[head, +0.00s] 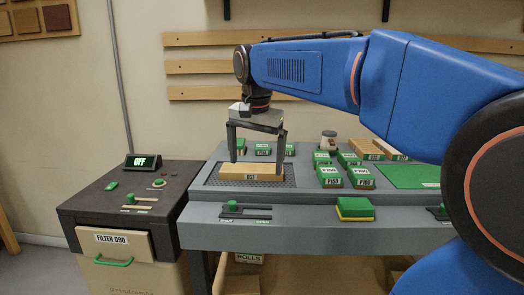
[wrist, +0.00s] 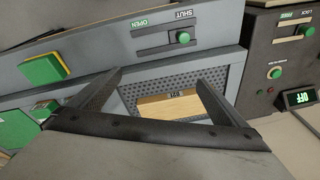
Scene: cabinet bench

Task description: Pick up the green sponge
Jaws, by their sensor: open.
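The green sponge (head: 355,207) has a green top and a yellow lower layer. It lies on the grey front ledge of the bench in the head view, right of the slider. It also shows in the wrist view (wrist: 44,68) at the left, outside the fingers. My gripper (head: 257,158) is open and points down above a wooden block labelled D21 (head: 250,172) on the perforated plate. In the wrist view my gripper (wrist: 160,80) has its fingers wide apart, with the block beyond them. The sponge is apart from my gripper, to its right and nearer in the head view.
Several green labelled boxes (head: 360,178) stand right of the perforated plate (head: 212,181), near a green mat (head: 405,177). A slider with a green knob (head: 232,205) is on the front ledge. A dark cabinet with an OFF display (head: 143,162) stands left.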

